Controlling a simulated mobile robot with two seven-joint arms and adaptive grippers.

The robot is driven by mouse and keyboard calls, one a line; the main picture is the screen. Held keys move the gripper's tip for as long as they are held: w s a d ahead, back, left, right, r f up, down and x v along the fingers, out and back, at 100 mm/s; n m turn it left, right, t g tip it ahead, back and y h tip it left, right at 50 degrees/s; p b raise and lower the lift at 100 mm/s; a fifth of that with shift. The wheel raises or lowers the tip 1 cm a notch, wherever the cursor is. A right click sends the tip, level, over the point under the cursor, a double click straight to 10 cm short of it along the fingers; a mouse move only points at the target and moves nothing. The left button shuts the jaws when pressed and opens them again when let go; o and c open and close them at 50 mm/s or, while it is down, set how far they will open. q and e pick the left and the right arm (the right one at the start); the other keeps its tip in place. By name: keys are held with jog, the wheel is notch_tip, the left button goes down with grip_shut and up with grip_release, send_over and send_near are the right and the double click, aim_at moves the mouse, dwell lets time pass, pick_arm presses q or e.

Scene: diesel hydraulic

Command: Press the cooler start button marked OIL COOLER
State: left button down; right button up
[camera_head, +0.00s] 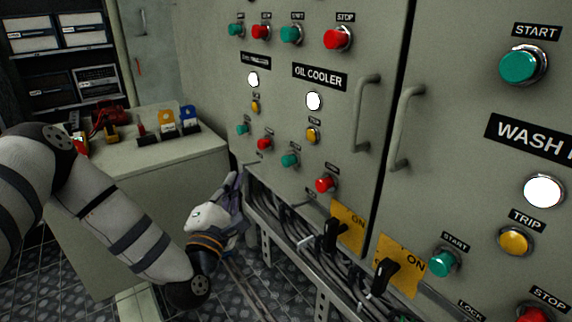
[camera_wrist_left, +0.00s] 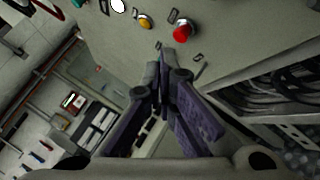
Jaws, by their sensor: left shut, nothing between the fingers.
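The OIL COOLER label (camera_head: 319,76) is on the grey cabinet in the head view. Below it are a white lamp (camera_head: 313,101), a yellow trip button (camera_head: 312,135), a green start button (camera_head: 290,160) and a red stop button (camera_head: 324,184). My left gripper (camera_head: 238,178) is shut and empty, low in front of the cabinet, left of and below the green button and apart from it. In the left wrist view its closed fingers (camera_wrist_left: 166,58) point toward the panel, just below a red button (camera_wrist_left: 183,30). I cannot tell which column that button belongs to. My right gripper is out of view.
Breaker switches (camera_head: 335,235) on yellow plates and an open cable tray (camera_head: 285,220) lie below the buttons. Door handles (camera_head: 367,112) stick out to the right. A grey bench (camera_head: 170,165) with tools stands behind my left arm.

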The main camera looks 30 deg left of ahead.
aim_at(288, 161)
pick_arm(q)
jog(key=w+d+b, duration=0.3)
jog(key=w, duration=0.5)
jog(key=shift+d+b, duration=0.2)
jog(key=shift+b, duration=0.2)
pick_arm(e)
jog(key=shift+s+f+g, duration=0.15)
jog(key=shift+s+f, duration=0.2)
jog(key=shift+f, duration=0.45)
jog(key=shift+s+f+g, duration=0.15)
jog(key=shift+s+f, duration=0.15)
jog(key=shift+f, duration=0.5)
pick_arm(q)
jog(key=shift+f, duration=0.1)
jog(key=shift+w+d, duration=0.15)
jog(key=shift+w, duration=0.2)
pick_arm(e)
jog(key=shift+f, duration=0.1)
pick_arm(q)
jog(key=shift+w+d, duration=0.2)
jog(key=shift+w, duration=0.25)
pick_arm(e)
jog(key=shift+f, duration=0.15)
pick_arm(q)
jog(key=shift+s+a+p, duration=0.3)
jog(key=shift+s+a, duration=0.05)
jog(key=shift+s, duration=0.5)
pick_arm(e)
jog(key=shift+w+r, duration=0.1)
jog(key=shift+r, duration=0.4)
